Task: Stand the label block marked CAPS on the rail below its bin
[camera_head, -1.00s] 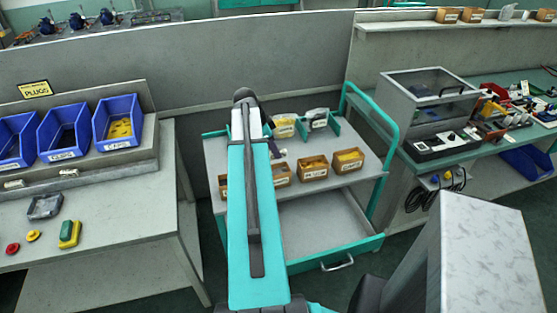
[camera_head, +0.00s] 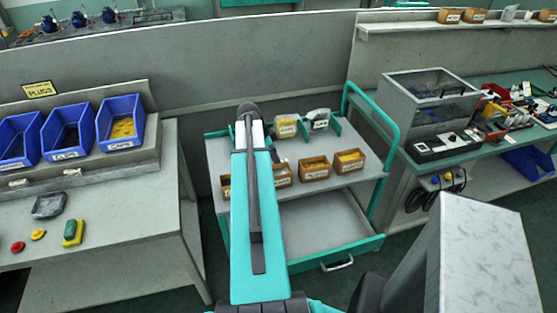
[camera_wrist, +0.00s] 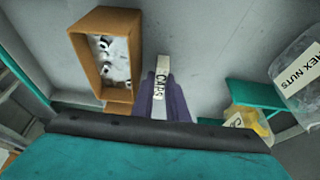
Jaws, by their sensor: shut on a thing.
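The white label block marked CAPS (camera_wrist: 161,75) is between the purple fingers of my gripper (camera_wrist: 160,92) in the wrist view. In the head view my arm hides the gripper and block, over the grey cart. The blue bin with yellow caps (camera_head: 121,121) is the rightmost of the blue bins on the left table. The ledge below the bins (camera_head: 110,169) carries two small pale blocks (camera_head: 73,172) towards the left and middle. Below the right bin the ledge looks bare.
The cart (camera_head: 345,190) holds several cardboard boxes (camera_head: 314,168). A wooden-coloured box of small parts (camera_wrist: 106,55) and a HEX NUTS bag (camera_wrist: 299,80) flank my gripper in the wrist view. A grey tray (camera_head: 49,206) and red, yellow and green parts lie on the left table.

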